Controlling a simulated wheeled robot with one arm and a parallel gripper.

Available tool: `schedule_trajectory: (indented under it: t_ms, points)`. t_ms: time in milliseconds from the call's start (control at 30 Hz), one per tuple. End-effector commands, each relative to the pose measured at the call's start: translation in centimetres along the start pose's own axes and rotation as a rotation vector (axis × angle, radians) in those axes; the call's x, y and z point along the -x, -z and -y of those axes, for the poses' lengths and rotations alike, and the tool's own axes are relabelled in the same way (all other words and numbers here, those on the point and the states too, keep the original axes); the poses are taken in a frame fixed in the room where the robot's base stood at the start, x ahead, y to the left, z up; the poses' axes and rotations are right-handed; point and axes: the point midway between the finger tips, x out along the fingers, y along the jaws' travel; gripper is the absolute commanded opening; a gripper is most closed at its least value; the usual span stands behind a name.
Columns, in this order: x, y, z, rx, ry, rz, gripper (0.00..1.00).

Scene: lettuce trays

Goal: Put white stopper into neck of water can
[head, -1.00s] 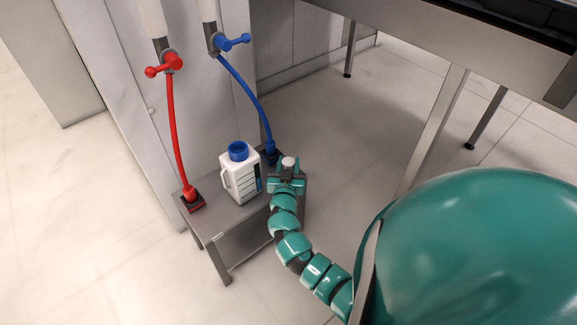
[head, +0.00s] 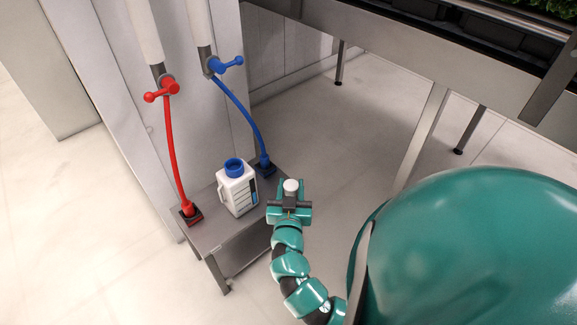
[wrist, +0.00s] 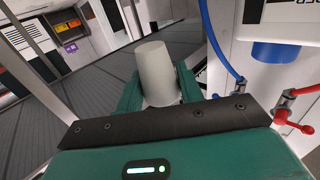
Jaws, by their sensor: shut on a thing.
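The water can (head: 238,194) is a white jug with a blue neck (head: 234,166). It stands upright on a small grey bench in the head view. In the wrist view part of the can (wrist: 283,12) and its blue neck (wrist: 275,52) show at the upper right. My gripper (head: 290,192) is shut on the white stopper (head: 291,186), to the right of the can and apart from it. In the wrist view the stopper (wrist: 156,72) is a tapered pale plug between the green fingers.
On the bench (head: 230,232), a red hose (head: 174,150) ends left of the can and a blue hose (head: 240,108) ends behind it to the right. Their valves are on the wall pipes above. A metal rack (head: 400,62) stands at the upper right. Open floor lies beyond the bench.

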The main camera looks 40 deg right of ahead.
Motion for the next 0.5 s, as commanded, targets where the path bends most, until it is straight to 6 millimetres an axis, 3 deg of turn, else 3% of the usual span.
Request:
schedule_trajectory:
  t_ms: [167, 267, 400, 500]
  points:
    - [0.4, 2.5, 0.1, 0.0, 0.002, -0.001, 0.15]
    - [0.0, 5.4, 0.5, -0.003, 0.0, -0.001, 0.15]
    - [-1.2, 9.1, 0.8, -0.003, -0.024, -0.001, 0.15]
    - [-2.4, 10.7, 0.6, 0.001, -0.055, 0.003, 0.15]
